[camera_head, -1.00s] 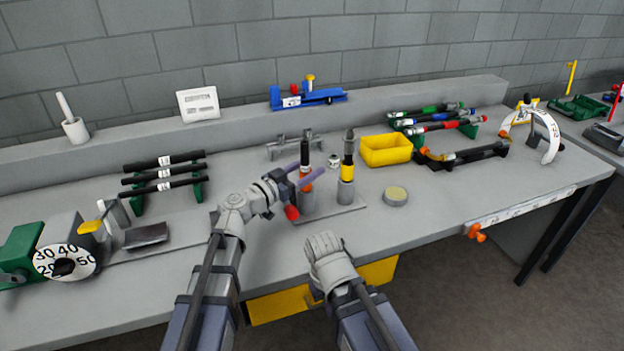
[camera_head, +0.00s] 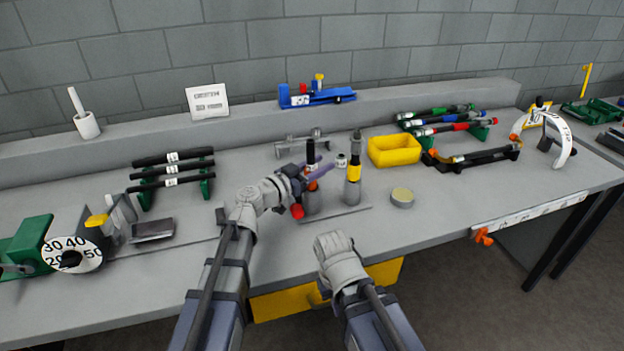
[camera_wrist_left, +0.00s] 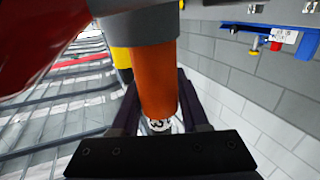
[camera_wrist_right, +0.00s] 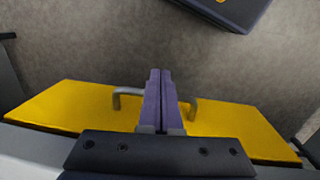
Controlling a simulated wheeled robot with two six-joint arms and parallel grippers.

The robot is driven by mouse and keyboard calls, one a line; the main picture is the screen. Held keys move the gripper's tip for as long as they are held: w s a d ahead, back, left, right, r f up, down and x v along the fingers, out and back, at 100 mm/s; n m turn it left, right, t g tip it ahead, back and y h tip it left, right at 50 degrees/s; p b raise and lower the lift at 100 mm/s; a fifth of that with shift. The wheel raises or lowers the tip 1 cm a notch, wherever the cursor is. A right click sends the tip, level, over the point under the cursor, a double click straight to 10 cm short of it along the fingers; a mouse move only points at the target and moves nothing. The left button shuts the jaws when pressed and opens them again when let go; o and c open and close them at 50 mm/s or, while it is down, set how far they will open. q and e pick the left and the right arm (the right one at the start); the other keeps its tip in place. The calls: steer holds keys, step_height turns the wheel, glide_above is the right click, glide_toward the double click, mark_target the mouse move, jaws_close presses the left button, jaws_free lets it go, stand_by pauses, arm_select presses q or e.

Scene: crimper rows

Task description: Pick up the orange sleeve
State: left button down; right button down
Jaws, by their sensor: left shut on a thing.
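The orange sleeve (camera_head: 313,186) stands on a grey post (camera_head: 312,203) at the middle of the bench, with a black top above it. My left gripper (camera_head: 312,170) is shut on it, a finger on each side. In the left wrist view the orange sleeve (camera_wrist_left: 158,80) fills the gap between the fingers, against a grey collar; a white label with dark print shows beyond it. My fingers partly hide the sleeve in the head view. My right gripper (camera_wrist_right: 160,85) is shut and empty, over the yellow drawer front (camera_wrist_right: 70,105).
A yellow-banded tool (camera_head: 354,172) stands upright just right of the sleeve. A red knob (camera_head: 297,211) is close on the left. A yellow bin (camera_head: 394,151) and a round tin (camera_head: 402,197) are further right. Black rods (camera_head: 172,170) lie on green stands at left.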

steer(key=shift+r, duration=0.15)
step_height(320, 180, up, 10)
steer(key=p, duration=1)
step_height(320, 180, up, 6)
steer(key=p, duration=0.6)
steer(key=shift+r+p, duration=0.15)
steer(key=shift+p, duration=0.15)
